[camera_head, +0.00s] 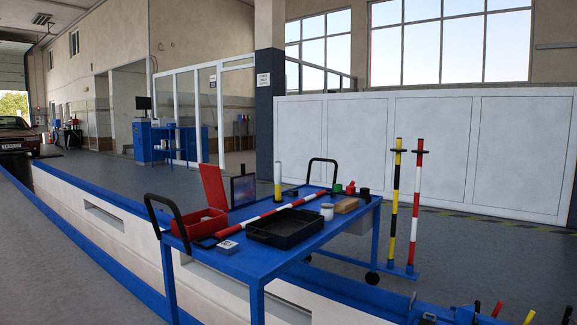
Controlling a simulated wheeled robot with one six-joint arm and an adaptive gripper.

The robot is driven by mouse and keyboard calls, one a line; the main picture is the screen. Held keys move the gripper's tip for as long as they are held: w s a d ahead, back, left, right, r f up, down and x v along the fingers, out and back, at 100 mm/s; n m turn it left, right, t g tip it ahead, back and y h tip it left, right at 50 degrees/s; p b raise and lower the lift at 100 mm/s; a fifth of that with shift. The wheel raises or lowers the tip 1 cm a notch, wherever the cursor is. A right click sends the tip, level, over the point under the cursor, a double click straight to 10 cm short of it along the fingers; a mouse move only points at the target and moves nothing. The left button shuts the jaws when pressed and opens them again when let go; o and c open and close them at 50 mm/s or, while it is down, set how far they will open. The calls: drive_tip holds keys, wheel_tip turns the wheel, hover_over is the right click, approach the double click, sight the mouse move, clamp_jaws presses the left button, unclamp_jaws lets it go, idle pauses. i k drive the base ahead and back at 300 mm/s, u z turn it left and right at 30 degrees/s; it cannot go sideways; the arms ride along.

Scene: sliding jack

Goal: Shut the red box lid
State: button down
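The red box (199,223) sits at the left end of the blue table, next to the black push handle. Its red lid (213,187) stands up at the back of the box, tilted slightly back, so the box is open. The box's inside looks dark and I cannot tell what it holds. My gripper is not in view.
The blue table (262,262) also bears a black tray (285,229), a red-and-white rod (272,213), a dark screen (243,190), a white-and-blue box (227,247) and a wooden block (346,205). Striped posts (416,205) stand to the right. A low blue-edged wall runs along the left.

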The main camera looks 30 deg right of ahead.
sight(214, 186)
drive_tip(key=z, duration=0.3)
drive_tip(key=i, duration=1)
